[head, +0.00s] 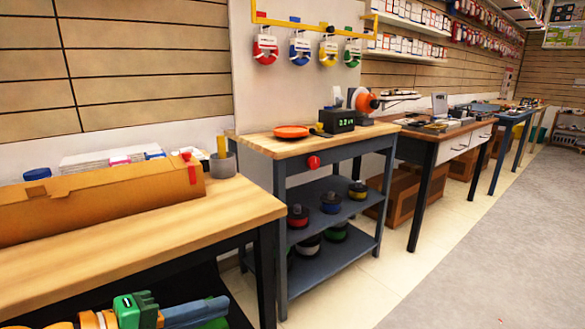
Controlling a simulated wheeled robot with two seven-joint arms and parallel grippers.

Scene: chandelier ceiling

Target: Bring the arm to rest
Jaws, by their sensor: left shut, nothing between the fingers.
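My left gripper (218,310) is at the bottom left of the head view, at the end of my arm with its green, yellow and blue parts. Its fingers point right, are shut and hold nothing. It is low, in front of the dark space under the near wooden workbench (235,200), and overlaps nothing on the tabletop. The lower edge of the frame cuts off part of the arm. My right gripper is not in the view.
A long brown box (100,200) and a grey cup (222,165) stand on the near bench. A shelved cart (325,215) holds an orange dish (291,132), a small display (338,121) and several spools. More tables stand beyond. The grey floor (500,240) at right is clear.

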